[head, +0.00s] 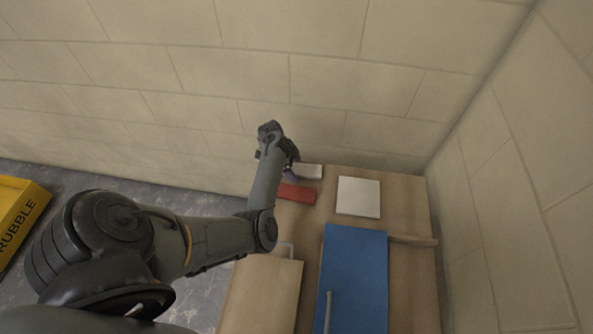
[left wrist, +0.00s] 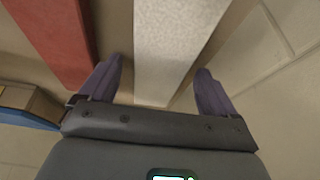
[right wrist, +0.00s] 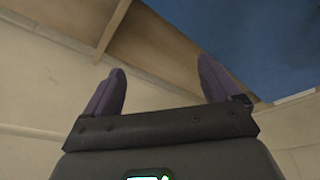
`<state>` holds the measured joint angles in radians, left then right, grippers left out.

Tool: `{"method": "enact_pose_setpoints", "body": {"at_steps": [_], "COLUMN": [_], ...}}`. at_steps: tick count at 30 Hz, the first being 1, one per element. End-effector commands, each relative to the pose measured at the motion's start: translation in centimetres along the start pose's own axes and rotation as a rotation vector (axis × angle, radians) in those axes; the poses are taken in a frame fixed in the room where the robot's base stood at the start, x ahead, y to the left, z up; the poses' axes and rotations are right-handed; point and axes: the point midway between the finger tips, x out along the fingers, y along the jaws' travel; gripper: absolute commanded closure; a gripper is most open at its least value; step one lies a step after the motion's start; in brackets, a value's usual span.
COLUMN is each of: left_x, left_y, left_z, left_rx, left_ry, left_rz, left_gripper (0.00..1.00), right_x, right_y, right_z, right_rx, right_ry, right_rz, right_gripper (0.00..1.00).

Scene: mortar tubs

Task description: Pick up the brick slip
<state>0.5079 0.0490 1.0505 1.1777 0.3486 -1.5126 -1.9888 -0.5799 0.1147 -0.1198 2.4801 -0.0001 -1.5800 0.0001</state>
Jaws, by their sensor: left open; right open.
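A red slab (head: 297,193), which looks like the brick slip, lies on the brown table near its far left edge. It also shows at the upper left of the left wrist view (left wrist: 52,40). A pale speckled bar (head: 308,171) lies just beyond it. My left gripper (head: 290,158) is over that far left corner. In the left wrist view its open fingers (left wrist: 159,66) stand on either side of the pale bar (left wrist: 172,45), with the red slab outside them. My right gripper (right wrist: 161,65) is open and empty; the head view does not show it.
A white square tile (head: 358,196) lies right of the red slab. A large blue panel (head: 355,265) and a tan box (head: 262,290) stand nearer, with a wooden stick (head: 412,240) beside the panel. Walls close in behind and right. A yellow rubble bin (head: 20,215) is far left.

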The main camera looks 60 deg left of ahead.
Motion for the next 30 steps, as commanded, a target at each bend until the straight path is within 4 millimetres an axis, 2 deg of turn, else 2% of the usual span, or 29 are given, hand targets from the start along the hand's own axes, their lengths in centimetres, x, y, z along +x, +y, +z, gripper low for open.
{"method": "enact_pose_setpoints", "body": {"at_steps": [3, 4, 18, 19, 30], "left_x": [-0.04, -0.04, -0.06, -0.14, -0.61], "left_y": [0.00, 0.00, 0.00, -0.06, -0.09], "left_z": [0.00, 0.01, 0.03, -0.01, -0.18], "left_rx": [-0.001, -0.001, -0.001, 0.000, 0.000], "left_ry": [0.000, 0.000, 0.000, 0.000, 0.000], "left_rz": [0.000, 0.000, 0.000, -0.002, -0.003], "left_gripper": [0.10, 0.13, 0.85, 0.87, 0.87], "right_x": [-0.03, -0.02, 0.00, -0.01, -0.26], "right_y": [0.00, 0.00, 0.20, 0.21, 0.19], "right_z": [-0.01, 0.00, 0.06, 0.06, -0.02], "right_rx": [0.000, 0.000, -0.009, -0.009, -0.008], "right_ry": [0.000, 0.000, -0.002, -0.002, -0.002], "right_rz": [0.000, 0.000, 0.007, 0.007, 0.006], "right_gripper": [0.10, 0.10, 0.10, 0.10, 0.10]}}
